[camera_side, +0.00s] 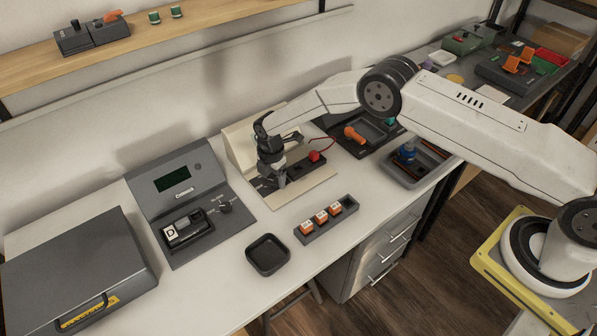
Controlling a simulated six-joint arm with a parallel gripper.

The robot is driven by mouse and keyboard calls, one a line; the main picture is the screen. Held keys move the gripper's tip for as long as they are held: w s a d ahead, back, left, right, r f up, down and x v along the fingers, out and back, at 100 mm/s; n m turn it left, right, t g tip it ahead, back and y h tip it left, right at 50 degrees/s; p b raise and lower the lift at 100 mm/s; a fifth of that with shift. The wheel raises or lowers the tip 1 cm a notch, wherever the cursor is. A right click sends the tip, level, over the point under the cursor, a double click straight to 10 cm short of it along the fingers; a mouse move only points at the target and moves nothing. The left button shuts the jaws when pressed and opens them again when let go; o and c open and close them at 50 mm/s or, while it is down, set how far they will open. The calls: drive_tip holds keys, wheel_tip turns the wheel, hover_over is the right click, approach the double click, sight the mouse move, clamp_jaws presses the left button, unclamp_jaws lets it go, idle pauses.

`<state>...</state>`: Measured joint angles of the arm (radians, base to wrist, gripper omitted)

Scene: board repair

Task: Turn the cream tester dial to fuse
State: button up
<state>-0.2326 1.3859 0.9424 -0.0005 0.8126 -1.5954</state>
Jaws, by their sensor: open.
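The cream tester (238,146) stands on the bench in the middle of the side view, with an upright back and a flat base plate. A dark strip with a red part (314,156) and a red wire lies on its base. My gripper (277,184) points down over the left part of the base and is open. The cream tester's dial is hidden at or behind my fingers. I cannot tell its setting or whether my fingers touch it.
A black tray (267,254) and a rack of orange-and-white blocks (321,218) lie in front. A dark case (75,262) fills the left end.

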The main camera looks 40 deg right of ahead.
drive_tip(key=shift+f, duration=0.45)
clamp_jaws()
